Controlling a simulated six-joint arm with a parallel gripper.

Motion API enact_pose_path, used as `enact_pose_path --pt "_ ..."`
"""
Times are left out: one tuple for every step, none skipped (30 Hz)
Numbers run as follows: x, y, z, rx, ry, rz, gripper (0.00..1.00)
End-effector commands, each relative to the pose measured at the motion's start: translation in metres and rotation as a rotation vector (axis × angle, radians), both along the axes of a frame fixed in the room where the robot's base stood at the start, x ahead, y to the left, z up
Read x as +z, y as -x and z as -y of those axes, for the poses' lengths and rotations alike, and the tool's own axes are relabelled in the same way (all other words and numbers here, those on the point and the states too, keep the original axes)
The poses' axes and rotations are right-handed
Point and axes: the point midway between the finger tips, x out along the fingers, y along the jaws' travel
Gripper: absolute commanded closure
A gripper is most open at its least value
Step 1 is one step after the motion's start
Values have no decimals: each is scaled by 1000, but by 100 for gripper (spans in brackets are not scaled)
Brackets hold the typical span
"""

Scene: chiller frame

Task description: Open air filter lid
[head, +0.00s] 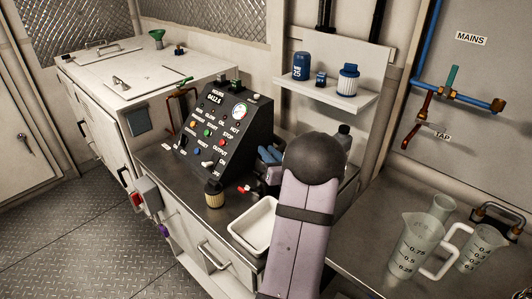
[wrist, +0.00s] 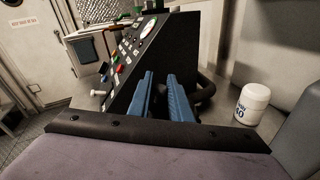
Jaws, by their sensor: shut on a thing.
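My gripper (wrist: 165,85) shows as two blue fingers in the wrist view, close together with a narrow dark gap between them. In the head view the blue fingers (head: 270,155) are beside the right side of the control console, partly behind my arm. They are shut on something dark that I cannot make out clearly. A black curved part (wrist: 208,87) shows just right of the fingers in the wrist view. I cannot tell for sure which part is the air filter lid. A small amber canister with a dark top (head: 213,193) stands on the bench in front of the console.
The black control console (head: 225,130) is close to the left of my fingers. A white jar (wrist: 251,103) stands to the right in the wrist view. A white tray (head: 255,222) is on the bench near my arm. A shelf (head: 335,95) with small items is behind; clear jugs (head: 415,245) stand right.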

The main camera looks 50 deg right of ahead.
Motion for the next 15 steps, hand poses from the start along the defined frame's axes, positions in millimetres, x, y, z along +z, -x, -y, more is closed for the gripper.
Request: enact_pose_path --pt "9 0 5 -1 -38 -1 100" --pt "11 1 7 -2 -66 0 100" --pt "12 1 10 -2 -103 -1 100" --pt "14 1 12 -2 -130 -1 100" --pt "15 1 14 -2 -158 -2 100" --pt "17 0 18 -1 -194 -1 100" --pt "18 1 20 -2 -221 -2 100" --pt "19 1 22 -2 -247 -2 100" --pt "20 1 26 -2 -283 -1 100" --pt "21 1 28 -1 -308 -1 100" --pt "21 1 30 -2 -333 -2 100" --pt "22 1 33 -2 -363 -2 100" --pt "22 1 35 -1 -387 -2 100" --pt "22 0 37 -1 -409 -2 100" --pt "23 1 39 -1 -437 -2 100"
